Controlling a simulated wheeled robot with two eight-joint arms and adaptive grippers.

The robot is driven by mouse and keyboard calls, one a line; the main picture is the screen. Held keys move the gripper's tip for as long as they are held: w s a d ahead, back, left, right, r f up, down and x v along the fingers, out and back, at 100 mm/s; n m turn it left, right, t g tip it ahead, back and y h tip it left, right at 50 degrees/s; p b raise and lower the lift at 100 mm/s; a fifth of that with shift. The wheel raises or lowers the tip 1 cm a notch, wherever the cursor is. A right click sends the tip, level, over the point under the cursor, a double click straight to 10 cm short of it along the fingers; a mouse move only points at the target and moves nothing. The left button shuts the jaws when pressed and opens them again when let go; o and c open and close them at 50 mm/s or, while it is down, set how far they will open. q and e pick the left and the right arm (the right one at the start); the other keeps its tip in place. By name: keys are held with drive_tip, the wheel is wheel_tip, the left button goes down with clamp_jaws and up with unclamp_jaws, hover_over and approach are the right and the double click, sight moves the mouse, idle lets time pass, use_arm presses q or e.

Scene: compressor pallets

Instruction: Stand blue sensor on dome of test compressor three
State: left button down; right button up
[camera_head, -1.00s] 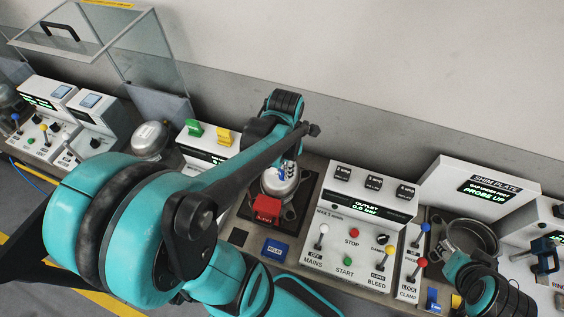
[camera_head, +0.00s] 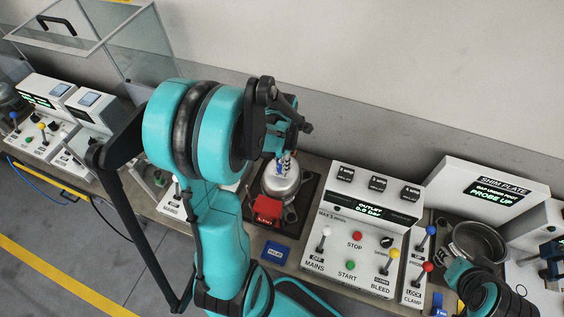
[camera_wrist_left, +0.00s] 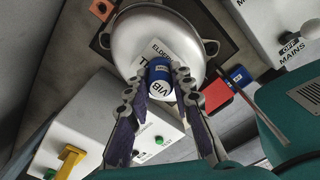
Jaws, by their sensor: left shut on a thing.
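The test compressor (camera_head: 281,186) has a rounded silver dome and stands on a dark plate. I cannot read a number on it. It fills the top of the left wrist view (camera_wrist_left: 120,45). The small blue sensor (camera_wrist_left: 158,70) is between my left fingertips, over the dome. It also shows in the head view (camera_head: 281,166). My left gripper (camera_wrist_left: 160,74) is shut on it; in the head view the gripper (camera_head: 287,158) is partly hidden by my arm. Whether the sensor's base touches the dome cannot be told. My right gripper is not seen.
A red block (camera_head: 267,211) sits in front of the compressor. A control panel (camera_head: 362,225) with levers and buttons stands to its right. A blue labelled pad (camera_head: 275,252) lies in front. A metal pot (camera_head: 476,242) is further right.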

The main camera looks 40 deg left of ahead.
use_arm(q)
drive_tip(key=shift+f, duration=0.25)
drive_tip(key=c, duration=1.3)
unclamp_jaws()
drive_tip(key=shift+r, duration=0.1)
